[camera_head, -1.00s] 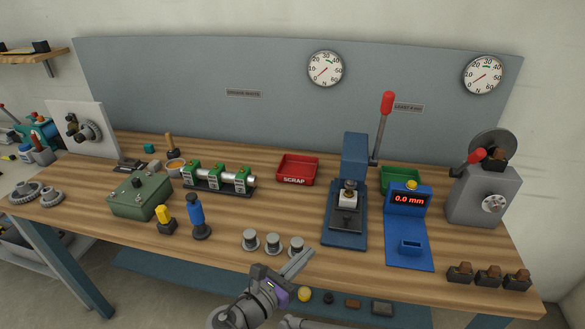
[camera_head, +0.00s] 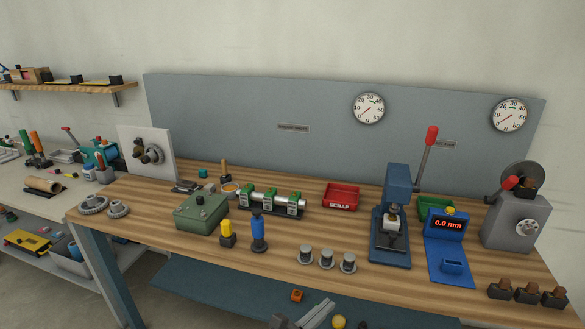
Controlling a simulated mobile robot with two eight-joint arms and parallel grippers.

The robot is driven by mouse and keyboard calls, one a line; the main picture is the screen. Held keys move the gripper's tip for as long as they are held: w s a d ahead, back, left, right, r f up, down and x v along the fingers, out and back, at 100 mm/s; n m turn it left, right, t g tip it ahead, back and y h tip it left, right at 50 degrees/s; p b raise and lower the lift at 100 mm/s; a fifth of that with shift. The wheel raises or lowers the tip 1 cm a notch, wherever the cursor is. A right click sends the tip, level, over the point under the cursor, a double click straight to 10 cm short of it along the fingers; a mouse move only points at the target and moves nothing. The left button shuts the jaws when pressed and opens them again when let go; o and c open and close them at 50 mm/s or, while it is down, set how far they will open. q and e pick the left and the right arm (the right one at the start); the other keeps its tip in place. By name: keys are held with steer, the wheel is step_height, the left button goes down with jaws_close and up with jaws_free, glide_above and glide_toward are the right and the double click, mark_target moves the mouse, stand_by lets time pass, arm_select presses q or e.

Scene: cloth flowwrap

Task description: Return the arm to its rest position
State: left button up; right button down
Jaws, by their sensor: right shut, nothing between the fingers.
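My right gripper (camera_head: 322,307) shows at the bottom edge of the head view, in front of the workbench (camera_head: 190,270). Its two grey fingers lie together, shut, with nothing between them. They point up and to the right, below the bench's front edge and apart from the things on top. Most of my right arm is cut off by the bottom of the picture. My left gripper is out of view.
Three round grey-topped pieces (camera_head: 326,258) stand near the bench's front edge. Behind them are a blue press (camera_head: 388,240), a red scrap tray (camera_head: 341,195) and a blue gauge showing 0.0 mm (camera_head: 447,225). A second bench (camera_head: 30,210) stands left.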

steer(key=s+d+f+m+g+y, duration=0.2)
steer(key=s+d+f+m+g, duration=0.1)
steer(key=s+d+f+m, duration=0.25)
steer(key=s+d+f+m+g+y, duration=0.35)
steer(key=d+m, duration=0.25)
steer(key=d, duration=0.2)
steer(key=s+a+f+m+y, duration=0.1)
steer(key=s+f+m+y, duration=0.15)
steer(key=s+m, duration=0.45)
steer(key=s+a+f+m+y, duration=0.1)
steer(key=s+m+y, duration=0.35)
steer(key=m, duration=0.35)
arm_select(q)
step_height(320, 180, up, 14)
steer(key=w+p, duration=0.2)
steer(key=p, duration=1.1)
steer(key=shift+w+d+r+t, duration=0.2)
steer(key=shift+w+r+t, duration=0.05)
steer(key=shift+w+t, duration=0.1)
arm_select(e)
step_height(320, 180, up, 14)
steer(key=w, duration=0.1)
steer(key=shift+w+r+h, duration=0.25)
steer(key=shift+w+h, duration=0.1)
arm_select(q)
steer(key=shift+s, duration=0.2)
arm_select(e)
steer(key=shift+s, duration=0.2)
